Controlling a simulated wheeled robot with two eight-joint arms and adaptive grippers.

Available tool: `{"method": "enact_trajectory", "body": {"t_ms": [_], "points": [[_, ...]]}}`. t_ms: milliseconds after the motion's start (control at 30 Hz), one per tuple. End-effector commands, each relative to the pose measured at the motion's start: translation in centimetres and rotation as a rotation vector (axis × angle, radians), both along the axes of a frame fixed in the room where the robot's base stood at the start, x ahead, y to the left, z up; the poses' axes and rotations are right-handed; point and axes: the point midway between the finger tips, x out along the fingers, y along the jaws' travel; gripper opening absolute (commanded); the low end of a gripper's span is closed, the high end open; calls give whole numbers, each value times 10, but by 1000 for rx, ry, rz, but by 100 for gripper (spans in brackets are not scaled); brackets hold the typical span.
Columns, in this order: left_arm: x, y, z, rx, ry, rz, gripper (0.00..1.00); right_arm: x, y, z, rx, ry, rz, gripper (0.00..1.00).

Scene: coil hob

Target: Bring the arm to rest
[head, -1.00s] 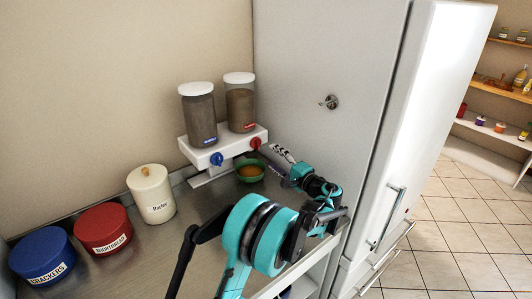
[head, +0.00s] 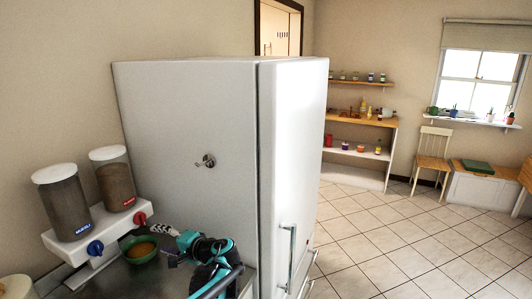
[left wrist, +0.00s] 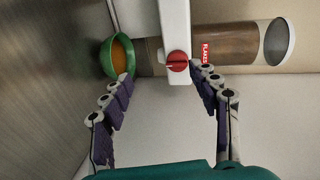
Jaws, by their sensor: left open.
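My left gripper (head: 168,246) is at the lower left of the head view, beside the dispenser and close to the fridge's side. In the left wrist view my left gripper (left wrist: 160,76) has its fingers spread with nothing between them. The red dispenser knob (left wrist: 177,61) and a green bowl (left wrist: 122,56) with orange-brown contents lie just beyond the fingertips. The green bowl (head: 140,249) stands on the counter below the dispenser's red knob (head: 140,218). My right gripper does not show.
A white dispenser rack (head: 70,246) holds two clear canisters with dark contents. The big fridge (head: 200,120) stands right of the counter. Shelves (head: 360,146), a chair (head: 433,155) and open tiled floor (head: 400,235) lie farther right.

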Motion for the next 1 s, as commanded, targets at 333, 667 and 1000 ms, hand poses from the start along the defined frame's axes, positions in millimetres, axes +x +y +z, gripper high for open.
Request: {"method": "enact_trajectory", "body": {"t_ms": [333,667,1000], "points": [[-137,-41,-22,-582,-22,-68,61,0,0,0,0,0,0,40],[-257,-126,-66,-1109,-119,-106,61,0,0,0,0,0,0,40],[-297,-168,-86,-1340,-183,-112,61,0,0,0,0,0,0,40]]}}
